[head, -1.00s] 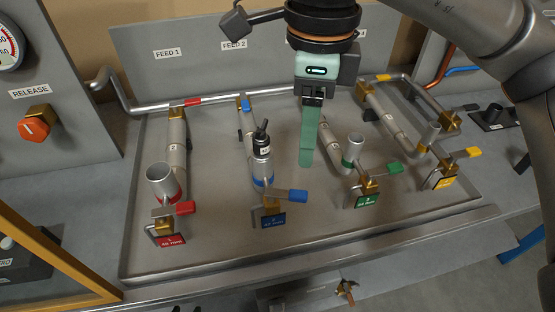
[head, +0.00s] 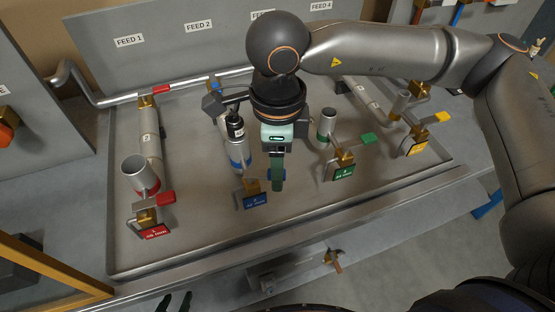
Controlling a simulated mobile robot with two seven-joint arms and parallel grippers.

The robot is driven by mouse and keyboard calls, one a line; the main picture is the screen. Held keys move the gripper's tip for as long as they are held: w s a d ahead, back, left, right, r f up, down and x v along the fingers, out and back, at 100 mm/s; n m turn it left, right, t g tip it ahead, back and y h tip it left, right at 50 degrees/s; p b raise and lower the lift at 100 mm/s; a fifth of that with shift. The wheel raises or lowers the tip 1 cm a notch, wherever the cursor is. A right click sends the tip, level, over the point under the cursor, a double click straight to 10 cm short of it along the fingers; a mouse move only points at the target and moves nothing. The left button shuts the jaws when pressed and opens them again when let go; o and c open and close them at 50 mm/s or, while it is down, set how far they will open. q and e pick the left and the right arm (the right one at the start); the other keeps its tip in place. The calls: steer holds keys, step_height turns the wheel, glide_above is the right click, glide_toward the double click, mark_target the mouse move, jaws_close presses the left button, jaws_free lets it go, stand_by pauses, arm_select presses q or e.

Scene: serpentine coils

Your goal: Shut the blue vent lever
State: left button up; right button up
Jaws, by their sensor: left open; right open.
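The blue vent lever (head: 269,174) sticks out to the right from a brass valve (head: 251,187) above a blue label (head: 255,201). The valve is at the foot of the second pipe, with a blue band (head: 238,162). My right gripper (head: 277,186) comes down from above, with its green fingers right at the lever's handle. The fingers hide most of the handle, and I cannot tell whether they touch it. The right gripper is open. My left gripper (head: 175,302) shows only as two dark, spread fingertips at the bottom edge, open and away from the lever.
The red lever (head: 166,197) is to the left; the green lever (head: 367,139) and yellow lever (head: 442,117) are to the right. The tray's front rim (head: 290,235) is clear.

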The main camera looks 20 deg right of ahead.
steer(key=shift+f, duration=0.15)
steer(key=shift+c, duration=0.3)
jaws_close()
